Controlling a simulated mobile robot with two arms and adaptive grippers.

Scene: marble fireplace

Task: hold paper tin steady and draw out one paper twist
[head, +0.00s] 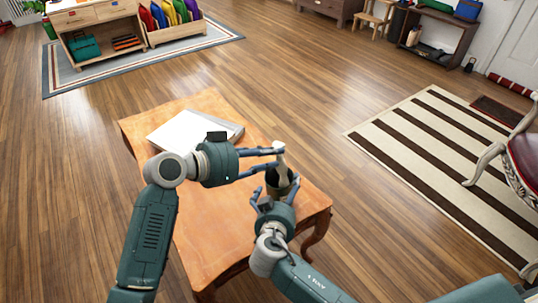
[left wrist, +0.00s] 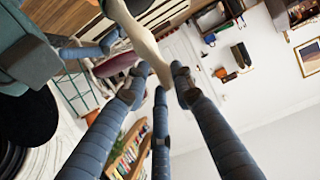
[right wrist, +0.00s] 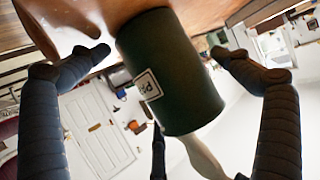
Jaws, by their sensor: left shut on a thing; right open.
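The dark green paper tin (head: 279,186) stands on the wooden table, and its pale label shows in the right wrist view (right wrist: 150,85). A cream paper twist (head: 281,158) rises at the tin's mouth; it also shows in the left wrist view (left wrist: 140,38) and at the tin's rim in the right wrist view (right wrist: 203,158). My left gripper (head: 279,159) is shut on the twist above the tin. My right gripper (head: 275,186) is open, with its fingers on either side of the tin and gaps showing in the right wrist view (right wrist: 160,54). The twist's lower end is hidden.
The wooden table (head: 215,235) has a white book or pad (head: 185,132) on its far left part. The table's near left part is clear. A striped rug (head: 440,150) and a red chair (head: 525,155) are off to the right.

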